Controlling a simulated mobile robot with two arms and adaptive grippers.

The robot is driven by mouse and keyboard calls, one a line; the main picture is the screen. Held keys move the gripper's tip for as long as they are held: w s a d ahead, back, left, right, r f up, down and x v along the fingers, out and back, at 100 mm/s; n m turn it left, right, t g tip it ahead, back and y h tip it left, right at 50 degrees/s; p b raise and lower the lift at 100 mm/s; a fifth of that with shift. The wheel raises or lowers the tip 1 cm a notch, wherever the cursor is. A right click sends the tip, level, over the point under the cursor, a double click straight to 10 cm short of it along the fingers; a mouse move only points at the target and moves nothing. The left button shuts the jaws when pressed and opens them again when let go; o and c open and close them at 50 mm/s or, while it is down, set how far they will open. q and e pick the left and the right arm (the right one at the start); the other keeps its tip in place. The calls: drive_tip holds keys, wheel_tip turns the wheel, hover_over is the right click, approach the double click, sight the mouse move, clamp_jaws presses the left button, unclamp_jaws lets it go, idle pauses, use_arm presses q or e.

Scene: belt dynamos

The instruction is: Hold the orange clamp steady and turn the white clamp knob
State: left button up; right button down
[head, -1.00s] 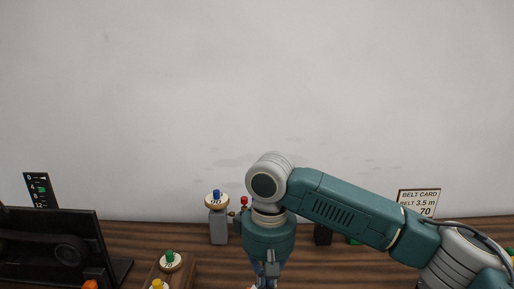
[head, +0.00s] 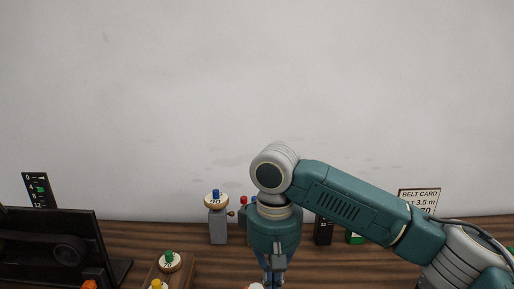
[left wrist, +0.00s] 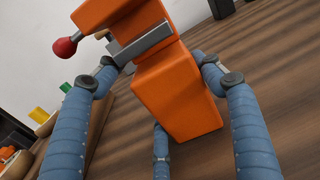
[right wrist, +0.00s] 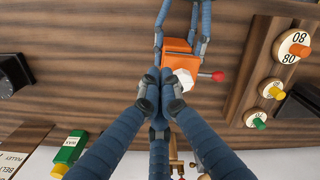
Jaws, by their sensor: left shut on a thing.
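The orange clamp (left wrist: 172,98) fills the left wrist view, with a grey bar across it and a red ball (left wrist: 65,47) at one side. My left gripper (left wrist: 160,80) is shut on it, fingers on both sides. The clamp (right wrist: 177,47) also shows in the right wrist view, with the white clamp knob (right wrist: 184,79) on its near side. My right gripper (right wrist: 160,76) has its fingertips drawn together, just left of the knob and partly over the clamp. No knob shows between the tips. In the head view my right gripper (head: 273,277) points down at the bottom edge.
A tray holds discs with green (head: 169,256) and yellow (head: 157,285) knobs. A grey post with a blue-knobbed disc (head: 216,199) stands behind. A black panel (head: 55,245) is at the left. A belt card (head: 418,196) stands at the right, partly behind my arm.

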use_arm(q)
drive_tip(key=shift+s+d+f, duration=0.1)
drive_tip(key=shift+f, duration=0.1)
use_arm(e)
drive_tip(key=shift+a+r, duration=0.2)
drive_tip(key=shift+r, duration=1.6)
use_arm(q)
drive_tip(key=o, duration=1.9)
